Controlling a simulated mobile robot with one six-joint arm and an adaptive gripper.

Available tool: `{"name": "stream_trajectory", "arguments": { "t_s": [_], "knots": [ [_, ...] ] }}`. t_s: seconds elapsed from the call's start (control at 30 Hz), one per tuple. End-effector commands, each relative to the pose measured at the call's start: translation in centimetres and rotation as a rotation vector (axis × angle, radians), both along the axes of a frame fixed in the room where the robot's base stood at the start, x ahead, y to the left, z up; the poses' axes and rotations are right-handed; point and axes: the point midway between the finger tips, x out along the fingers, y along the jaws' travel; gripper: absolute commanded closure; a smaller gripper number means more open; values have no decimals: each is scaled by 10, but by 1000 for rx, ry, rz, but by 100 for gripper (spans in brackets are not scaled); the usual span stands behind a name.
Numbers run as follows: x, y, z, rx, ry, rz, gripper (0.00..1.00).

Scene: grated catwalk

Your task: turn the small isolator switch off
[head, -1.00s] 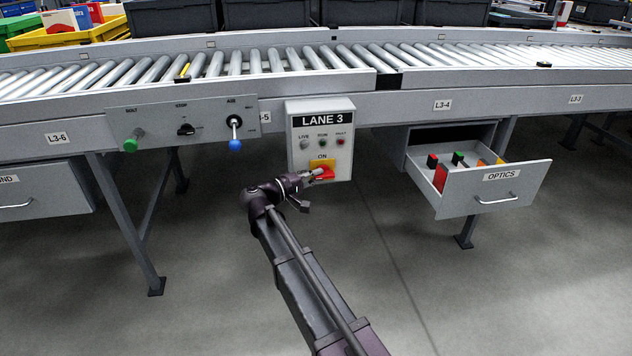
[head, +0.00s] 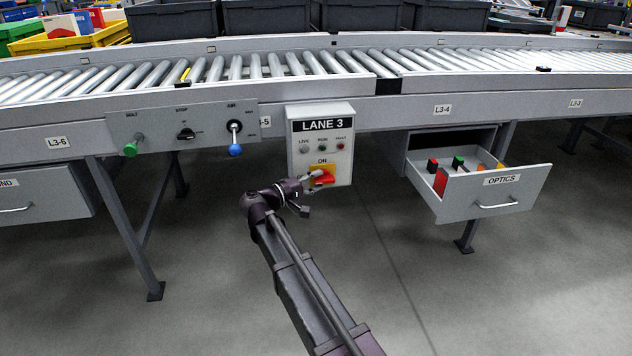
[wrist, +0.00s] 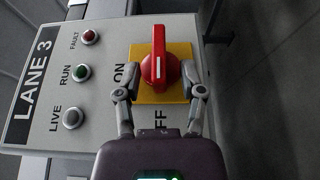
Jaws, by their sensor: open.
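The small isolator switch is a red rotary handle on a yellow plate, low on the LANE 3 box; it shows in the head view (head: 324,180) and close up in the wrist view (wrist: 159,58). The handle lies crosswise to the ON label and in line with the partly hidden OFF label. My gripper (wrist: 161,92) is open, with a finger on each side of the handle's near end and gaps visible. In the head view, my gripper (head: 308,181) is at the switch's left, covering part of the plate.
The grey LANE 3 box (head: 342,126) carries three indicator lamps and hangs below the roller conveyor. An open OPTICS drawer (head: 470,207) juts out at right. A control panel (head: 210,117) with a green knob, black selector and blue-tipped lever is at left.

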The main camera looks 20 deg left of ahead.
Motion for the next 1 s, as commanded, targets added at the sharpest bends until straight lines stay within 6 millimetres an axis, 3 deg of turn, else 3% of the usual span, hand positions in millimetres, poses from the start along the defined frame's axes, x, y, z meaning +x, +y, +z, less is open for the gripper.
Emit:
{"name": "stream_trajectory", "arguments": {
  "t_s": [0.27, 0.8, 1.0],
  "knots": [
    [-13, 10, 0, 0, 0, 2, 49],
    [-76, 56, 0, 1, 2, 2, 49],
    [-92, 67, 0, 2, 2, 1, 49]
  ]
}}
